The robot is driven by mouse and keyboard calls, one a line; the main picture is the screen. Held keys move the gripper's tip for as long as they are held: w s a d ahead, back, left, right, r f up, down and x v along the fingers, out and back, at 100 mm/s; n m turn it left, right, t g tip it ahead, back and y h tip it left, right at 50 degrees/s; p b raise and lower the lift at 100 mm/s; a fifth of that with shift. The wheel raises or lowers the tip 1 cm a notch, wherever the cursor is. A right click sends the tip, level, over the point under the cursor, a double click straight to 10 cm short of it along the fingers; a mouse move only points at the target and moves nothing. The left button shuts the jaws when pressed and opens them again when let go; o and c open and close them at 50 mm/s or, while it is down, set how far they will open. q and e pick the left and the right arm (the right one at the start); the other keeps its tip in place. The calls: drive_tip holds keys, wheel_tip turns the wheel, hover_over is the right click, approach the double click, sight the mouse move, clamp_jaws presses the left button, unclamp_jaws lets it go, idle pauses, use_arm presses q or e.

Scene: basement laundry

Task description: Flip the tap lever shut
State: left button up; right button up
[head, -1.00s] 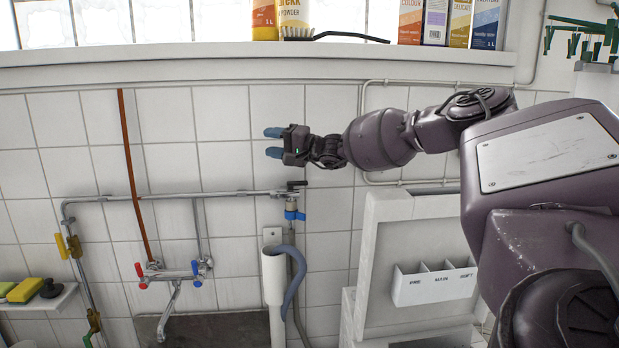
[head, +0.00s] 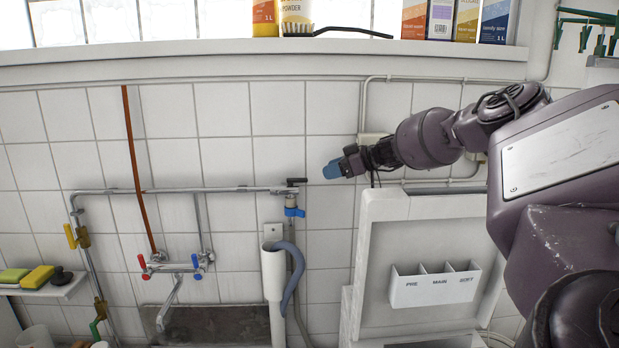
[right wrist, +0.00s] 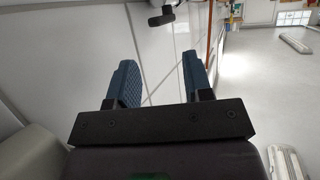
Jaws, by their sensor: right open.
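The black tap lever (head: 297,181) sits on the valve at the right end of the horizontal wall pipe, sticking out level. A blue fitting (head: 294,212) is below it. My right gripper (head: 332,169) is to the right of the lever and slightly higher, apart from it, with its blue fingers pointing left. In the right wrist view my gripper (right wrist: 160,75) has its fingers apart with nothing between them. A dark part that looks like the lever (right wrist: 165,18) shows beyond the fingertips. My left gripper is not in view.
A grey hose (head: 292,275) hooks into a white standpipe (head: 274,272) below the valve. A mixer tap (head: 177,268) with red and blue handles is to the left. The white machine with a drawer (head: 435,285) stands below my right arm. A shelf (head: 250,65) runs above.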

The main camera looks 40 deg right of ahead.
sight(297, 182)
drive_tip(key=x, duration=0.8)
